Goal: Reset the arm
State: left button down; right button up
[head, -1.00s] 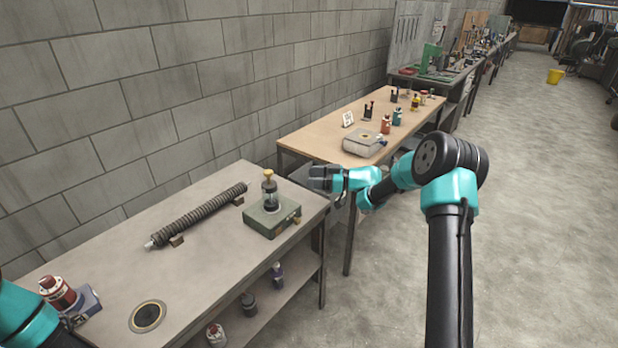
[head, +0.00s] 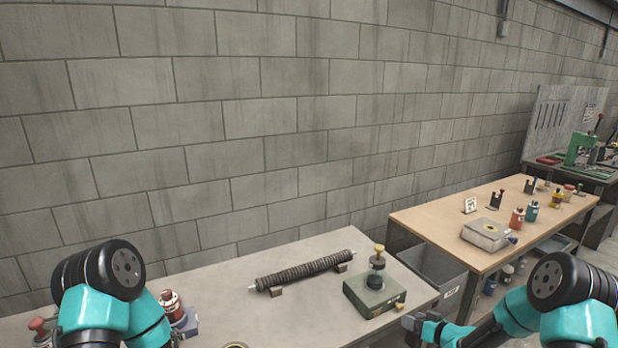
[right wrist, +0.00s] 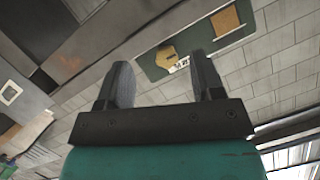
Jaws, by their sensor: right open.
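The dark ribbed mesh tube (head: 305,270) lies across small brown rests on the grey bench (head: 215,283). My right gripper (head: 411,322) is low in the head view, in front of the bench's right end and apart from the tube. In the right wrist view its two fingers (right wrist: 160,68) stand apart with nothing held between them. My left arm shows at the lower left of the head view, but its gripper is out of the picture.
A red-and-white container (head: 171,303) is beside my left arm. A wooden table (head: 430,218) holds several bottles and a grey case (head: 487,235). A grey bin (head: 432,268) sits between the benches.

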jog(key=s+a+f+m+g+h, duration=0.2)
jog(key=s+a+f+g, duration=0.1)
jog(key=s+f, duration=0.6)
jog(key=s+a+f+m+g+h, duration=0.1)
jog(key=s+a+f+m+g, duration=0.15)
jog(key=s+f, duration=0.6)
jog(key=s+a+m+g+h, duration=0.1)
jog(key=s+a+g, duration=0.15)
jog(key=s, duration=0.75)
jog(key=s+a+g, duration=0.1)
jog(key=s+g, duration=0.3)
jog(key=s, duration=0.5)
jog(key=w+a+r+n, duration=0.1)
jog(key=w+a+r, duration=0.1)
jog(key=w+r, duration=0.2)
jog(key=shift+a+r+t, duration=0.2)
jog(key=shift+r+t, duration=0.2)
jog(key=shift+r, duration=0.1)
dwell(0.8)
